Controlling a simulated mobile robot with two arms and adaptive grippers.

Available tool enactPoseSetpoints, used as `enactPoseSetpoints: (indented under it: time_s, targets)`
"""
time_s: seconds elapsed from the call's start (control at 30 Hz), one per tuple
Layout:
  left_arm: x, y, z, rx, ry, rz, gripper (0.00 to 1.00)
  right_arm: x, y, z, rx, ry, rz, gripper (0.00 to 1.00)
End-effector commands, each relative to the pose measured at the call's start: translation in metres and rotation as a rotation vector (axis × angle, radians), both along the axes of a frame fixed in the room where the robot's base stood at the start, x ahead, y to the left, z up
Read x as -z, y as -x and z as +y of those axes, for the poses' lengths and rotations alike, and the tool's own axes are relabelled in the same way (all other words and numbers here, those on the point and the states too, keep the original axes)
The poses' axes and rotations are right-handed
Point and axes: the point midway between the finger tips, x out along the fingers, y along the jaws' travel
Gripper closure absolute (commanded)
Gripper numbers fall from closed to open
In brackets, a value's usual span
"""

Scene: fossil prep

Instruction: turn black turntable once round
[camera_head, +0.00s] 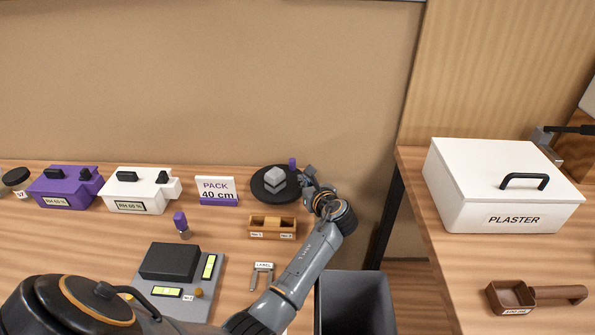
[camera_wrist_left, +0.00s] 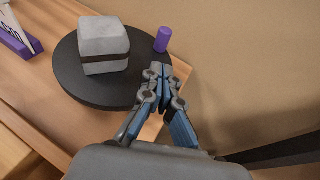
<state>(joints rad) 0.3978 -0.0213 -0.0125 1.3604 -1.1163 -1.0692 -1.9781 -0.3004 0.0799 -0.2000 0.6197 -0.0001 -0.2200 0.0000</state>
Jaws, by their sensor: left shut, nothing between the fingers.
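The black turntable (camera_head: 260,190) is a round disc at the back right of the left bench. It also shows in the left wrist view (camera_wrist_left: 72,78). A grey block with a dark band (camera_head: 274,178) stands on it, seen close in the left wrist view (camera_wrist_left: 103,42). A purple peg (camera_head: 292,163) stands upright at the disc's far right edge, and it also shows in the left wrist view (camera_wrist_left: 163,39). My left gripper (camera_wrist_left: 157,72) is shut and empty at the disc's right rim, just short of the peg. I cannot tell whether it touches the rim. My right gripper is not in view.
A wooden two-part tray (camera_head: 273,235) stands in front of the turntable, and a "PACK 40 cm" sign (camera_head: 217,190) stands to its left. White (camera_head: 140,189) and purple (camera_head: 64,187) boxes are further left. A dark bin (camera_head: 354,302) stands at the bench's right end.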

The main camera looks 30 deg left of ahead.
Motion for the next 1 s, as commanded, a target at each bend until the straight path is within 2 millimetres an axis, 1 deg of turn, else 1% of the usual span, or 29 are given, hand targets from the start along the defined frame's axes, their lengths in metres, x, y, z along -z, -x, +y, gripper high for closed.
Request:
enactPoseSetpoints:
  time_s: [0.03, 0.1, 0.2, 0.4, 1.0]
  targets:
    - [0.003, -0.006, 0.009, -0.002, -0.001, 0.0, 1.0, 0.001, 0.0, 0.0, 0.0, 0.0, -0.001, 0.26]
    - [0.008, -0.014, 0.02, -0.002, -0.001, 0.001, 1.0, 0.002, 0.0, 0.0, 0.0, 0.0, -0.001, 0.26]
    - [0.006, -0.023, 0.033, -0.002, 0.0, 0.0, 1.0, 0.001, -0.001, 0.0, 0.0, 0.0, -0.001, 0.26]
    - [0.007, -0.034, 0.048, 0.0, 0.001, -0.001, 1.0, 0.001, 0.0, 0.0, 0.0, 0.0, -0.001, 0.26]
    - [0.008, -0.037, 0.05, -0.01, 0.001, 0.001, 1.0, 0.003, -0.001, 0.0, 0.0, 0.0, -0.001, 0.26]
